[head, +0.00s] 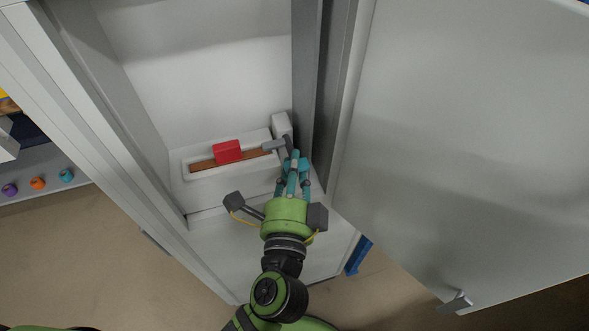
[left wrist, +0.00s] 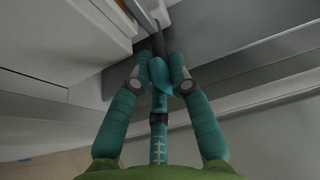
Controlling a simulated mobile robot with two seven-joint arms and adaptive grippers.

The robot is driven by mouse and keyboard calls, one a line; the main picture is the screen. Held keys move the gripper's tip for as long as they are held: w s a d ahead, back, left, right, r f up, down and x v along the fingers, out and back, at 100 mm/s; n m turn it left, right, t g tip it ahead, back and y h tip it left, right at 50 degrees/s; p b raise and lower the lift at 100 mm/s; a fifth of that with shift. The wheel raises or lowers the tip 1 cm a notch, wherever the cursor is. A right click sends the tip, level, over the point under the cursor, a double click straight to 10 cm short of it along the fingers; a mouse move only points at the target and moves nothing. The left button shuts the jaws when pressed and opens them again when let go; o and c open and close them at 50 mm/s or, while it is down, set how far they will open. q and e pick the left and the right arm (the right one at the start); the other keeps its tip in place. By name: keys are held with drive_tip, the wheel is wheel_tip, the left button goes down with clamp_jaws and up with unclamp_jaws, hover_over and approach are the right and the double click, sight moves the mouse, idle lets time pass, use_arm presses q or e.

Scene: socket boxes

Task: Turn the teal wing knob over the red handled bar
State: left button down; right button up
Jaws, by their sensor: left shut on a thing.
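The red handle (head: 228,151) sits on a brown bar (head: 203,164) that lies in a slot of a white box inside the cabinet. A grey tongue (head: 272,145) reaches left to the bar's right end, near my gripper's tips. My left gripper (head: 294,157) has teal fingers and stands at the right of the box. In the left wrist view the fingertips (left wrist: 160,76) close on a teal piece, which looks like the wing knob (left wrist: 159,70), with a dark shaft beyond it. The knob is mostly hidden by the fingers. My right gripper is not in view.
A white block (head: 281,124) stands just behind the tongue. The cabinet's grey inner wall (head: 306,80) is close to the right of my gripper. The open door (head: 460,150) fills the right side. Purple, orange and teal round things sit at lower left.

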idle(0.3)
use_arm(q)
drive_tip(key=c, duration=1.4)
unclamp_jaws()
